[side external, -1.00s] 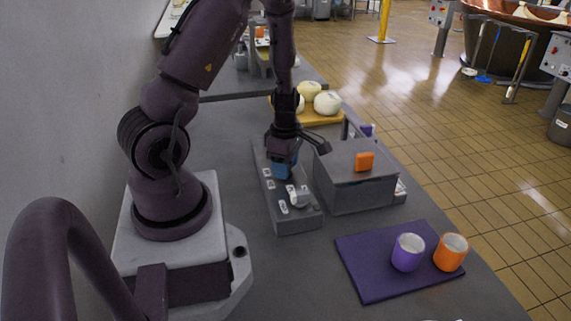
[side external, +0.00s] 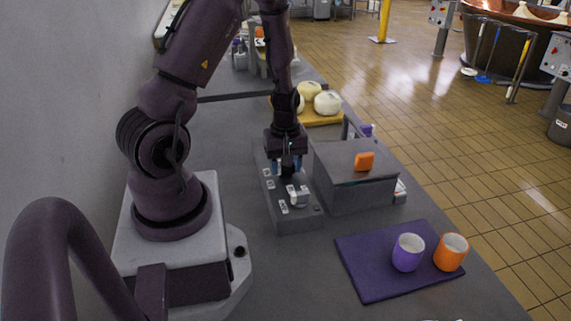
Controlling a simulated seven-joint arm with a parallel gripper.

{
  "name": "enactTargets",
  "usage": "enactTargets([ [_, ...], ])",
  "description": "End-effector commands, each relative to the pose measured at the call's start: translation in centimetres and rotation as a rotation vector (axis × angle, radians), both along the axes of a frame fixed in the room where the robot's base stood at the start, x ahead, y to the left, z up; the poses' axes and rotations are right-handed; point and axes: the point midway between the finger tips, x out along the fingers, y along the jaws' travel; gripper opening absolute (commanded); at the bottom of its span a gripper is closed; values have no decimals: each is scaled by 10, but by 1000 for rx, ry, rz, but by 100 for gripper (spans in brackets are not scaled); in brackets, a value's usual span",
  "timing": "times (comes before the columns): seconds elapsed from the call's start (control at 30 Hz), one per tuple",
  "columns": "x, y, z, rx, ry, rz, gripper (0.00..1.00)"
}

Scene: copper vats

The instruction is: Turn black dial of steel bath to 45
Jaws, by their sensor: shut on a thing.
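A long grey control panel (side external: 298,223) lies on the counter in front of my arm. It carries white labels and a white knob (side external: 299,196) near its front end. My gripper (side external: 287,171) points straight down over the panel's middle, behind the white knob. Its bluish fingers are low at the panel, closed about a small dial that they mostly hide. I cannot read the dial's colour or setting. The steel bath appears to be the grey box (side external: 350,192) with an orange handle (side external: 364,161) on its lid, just right of the panel.
A purple mat (side external: 372,282) holds a purple cup (side external: 407,254) and an orange cup (side external: 450,253) at the front right. Pale round cheeses (side external: 327,103) sit on a yellow board behind the box. Bare counter lies in front of the panel.

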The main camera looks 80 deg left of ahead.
Motion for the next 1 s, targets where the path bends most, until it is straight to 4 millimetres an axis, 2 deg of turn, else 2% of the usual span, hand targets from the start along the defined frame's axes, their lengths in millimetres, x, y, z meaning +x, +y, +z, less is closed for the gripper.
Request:
enactTargets([
  [1.0, 0, 0, 1, 1, -1, -965, 23],
])
